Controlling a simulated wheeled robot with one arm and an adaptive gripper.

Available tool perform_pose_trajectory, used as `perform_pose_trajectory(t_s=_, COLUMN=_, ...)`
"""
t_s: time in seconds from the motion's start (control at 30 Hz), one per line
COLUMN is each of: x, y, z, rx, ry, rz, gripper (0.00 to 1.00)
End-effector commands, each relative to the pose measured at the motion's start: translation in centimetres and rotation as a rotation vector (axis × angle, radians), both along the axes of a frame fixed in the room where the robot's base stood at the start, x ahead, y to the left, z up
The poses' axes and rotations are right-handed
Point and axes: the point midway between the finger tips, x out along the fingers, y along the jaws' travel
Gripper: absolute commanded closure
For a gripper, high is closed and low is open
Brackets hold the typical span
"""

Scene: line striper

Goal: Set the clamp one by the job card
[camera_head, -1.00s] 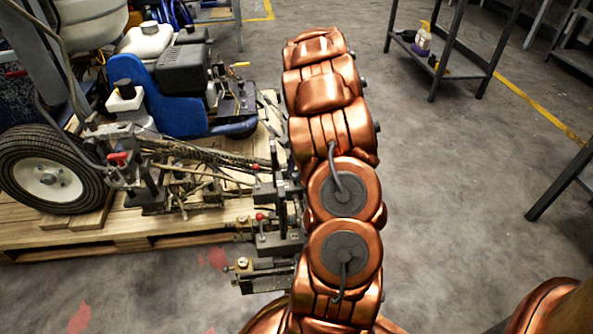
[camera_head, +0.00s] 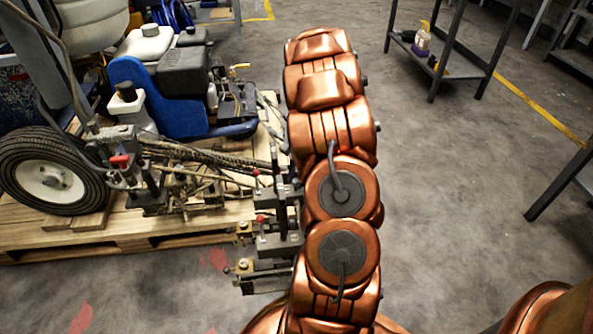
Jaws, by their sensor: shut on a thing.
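The line striper (camera_head: 185,105) stands on a wooden pallet (camera_head: 150,244) at left. Along its near right side is a row of dark metal brackets, partly behind my copper arm. One bracket carries a red knob (camera_head: 260,218), and a smaller red tip (camera_head: 255,172) shows above it. A brass-coloured knob (camera_head: 243,263) sits on the lowest bracket. I cannot tell which of these is clamp one. No job card can be made out. My arm rises through the middle of the view and hides whatever lies behind it. My gripper is not visible.
A large black wheel (camera_head: 49,172) and a red-handled lever (camera_head: 120,161) are at the machine's left. A grey metal shelf (camera_head: 455,66) with bottles stands at the back right. Another metal stand is at the right edge. The floor (camera_head: 450,190) right of my arm is clear.

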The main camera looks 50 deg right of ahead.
Motion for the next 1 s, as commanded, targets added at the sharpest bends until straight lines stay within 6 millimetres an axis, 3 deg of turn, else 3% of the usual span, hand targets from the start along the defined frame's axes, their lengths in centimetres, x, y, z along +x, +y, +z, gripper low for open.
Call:
perform_pose_trajectory(t_s=0.37, x=-0.31, y=0.28, z=-0.08, rx=-0.002, ry=0.000, rz=0.003, gripper=1.00)
perform_pose_trajectory(t_s=0.4, x=-0.32, y=0.29, z=-0.08, rx=-0.002, ry=0.000, rz=0.003, gripper=0.70)
perform_pose_trajectory(t_s=0.6, x=-0.30, y=0.29, z=-0.04, rx=-0.001, ry=-0.001, rz=0.002, gripper=0.50)
perform_pose_trajectory(t_s=1.0, x=-0.22, y=0.01, z=0.58, rx=-0.002, ry=-0.003, rz=0.001, gripper=0.50)
